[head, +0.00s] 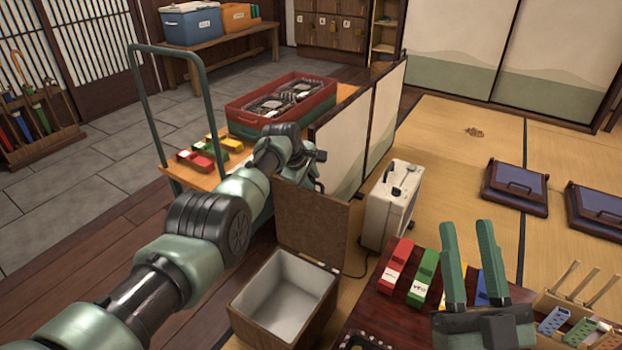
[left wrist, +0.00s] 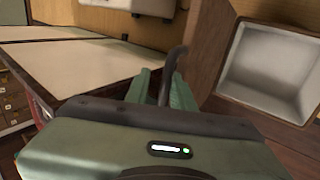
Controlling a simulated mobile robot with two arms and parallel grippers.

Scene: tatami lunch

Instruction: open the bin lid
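The bin (head: 285,297) is a wooden box with a pale inside, on the floor at lower centre in the head view. Its brown lid (head: 311,222) stands raised, roughly upright, at the bin's far side. The empty bin also shows at right in the left wrist view (left wrist: 272,72). My left gripper (head: 316,178) is at the lid's upper edge, partly hidden in the head view. In the left wrist view its green fingers (left wrist: 165,88) flank a dark curved bar; whether they grip it is unclear. My right gripper (head: 467,228) is open and empty above the low table.
A trolley (head: 208,178) with a red crate (head: 282,103) stands behind my left arm. A low screen (head: 340,150) and a white case (head: 390,205) are near the lid. Colored blocks (head: 397,265) lie on the dark table. The tatami beyond is mostly clear.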

